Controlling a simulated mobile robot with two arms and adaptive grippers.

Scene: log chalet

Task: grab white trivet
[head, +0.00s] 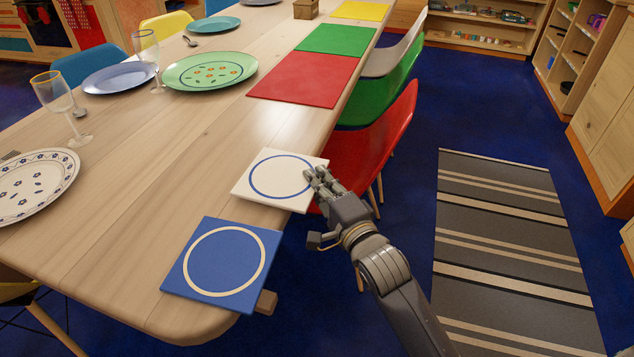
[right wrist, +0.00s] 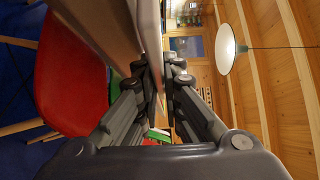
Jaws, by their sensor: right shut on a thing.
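The white trivet (head: 266,192), a square tile with a blue ring, lies at the table's right edge and juts out over it. My right gripper (head: 321,184) is shut on the trivet's right side, with a finger on top. In the right wrist view the trivet (right wrist: 151,30) shows edge-on between the fingers (right wrist: 158,85). A blue trivet (head: 194,262) with a cream ring lies in front of the white one, near the table corner. My left gripper is not in view.
The wooden table (head: 140,190) holds plates, glasses and red (head: 305,79), green and yellow mats. A red chair (head: 375,150) stands close behind my right gripper. A striped rug (head: 510,240) lies on the open floor to the right.

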